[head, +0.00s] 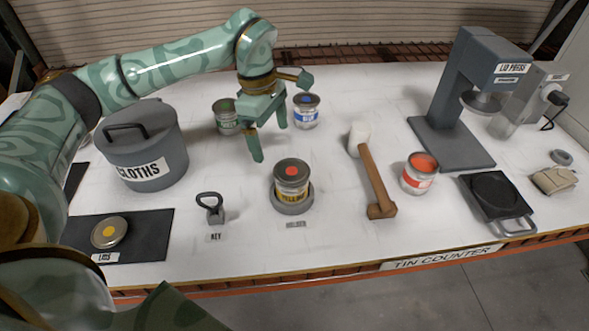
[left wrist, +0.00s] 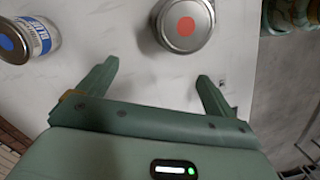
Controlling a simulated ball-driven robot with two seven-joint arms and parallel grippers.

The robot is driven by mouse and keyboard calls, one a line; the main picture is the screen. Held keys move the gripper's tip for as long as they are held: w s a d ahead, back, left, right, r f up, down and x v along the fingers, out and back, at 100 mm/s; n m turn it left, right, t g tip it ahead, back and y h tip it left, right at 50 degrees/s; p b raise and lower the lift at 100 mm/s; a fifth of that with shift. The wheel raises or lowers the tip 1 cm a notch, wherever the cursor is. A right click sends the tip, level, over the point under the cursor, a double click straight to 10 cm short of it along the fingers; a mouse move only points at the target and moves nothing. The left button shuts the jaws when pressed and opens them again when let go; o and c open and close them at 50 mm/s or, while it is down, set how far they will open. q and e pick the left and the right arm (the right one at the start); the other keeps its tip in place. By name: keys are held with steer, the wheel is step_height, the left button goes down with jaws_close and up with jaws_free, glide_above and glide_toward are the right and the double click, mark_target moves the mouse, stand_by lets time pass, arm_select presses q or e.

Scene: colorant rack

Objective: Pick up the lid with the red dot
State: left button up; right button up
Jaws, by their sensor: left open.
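The lid with the red dot (head: 291,171) sits on top of a tin with a yellow label (head: 291,192), which stands in the round grey holder (head: 292,207). My left gripper (head: 269,143) is open and empty, above the table, behind and a little left of the tin. In the left wrist view its two fingers (left wrist: 155,72) point towards the lid with a gap between them. My right gripper is not in view.
A blue-labelled tin (head: 306,112) and a green-labelled tin (head: 227,117) stand behind. A mallet (head: 372,178) and an open red tin (head: 420,174) are to the right. The key (head: 211,208), cloths bin (head: 143,147) and yellow-dot lid (head: 109,232) are left. The lid press (head: 458,105) is back right.

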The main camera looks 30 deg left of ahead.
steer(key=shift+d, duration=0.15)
arm_select(q)
steer(key=shift+o, duration=0.6)
step_height(320, 180, up, 13)
steer(key=m+y+p, duration=0.1)
steer(key=m+p, duration=0.2)
steer(key=p, duration=1.2)
glide_above(293, 172)
steer(key=shift+m, duration=0.7)
steer(key=f, duration=0.8)
steer(key=d+f, duration=0.1)
steer(key=f, duration=0.3)
steer(key=shift+s+p, duration=0.25)
steer(key=shift+p, duration=0.05)
steer(key=f, duration=0.4)
steer(key=a+f, duration=0.1)
steer(key=f, duration=0.1)
steer(key=shift+w, duration=0.25)
steer(key=shift+r, duration=0.1)
steer(key=c, duration=1.1)
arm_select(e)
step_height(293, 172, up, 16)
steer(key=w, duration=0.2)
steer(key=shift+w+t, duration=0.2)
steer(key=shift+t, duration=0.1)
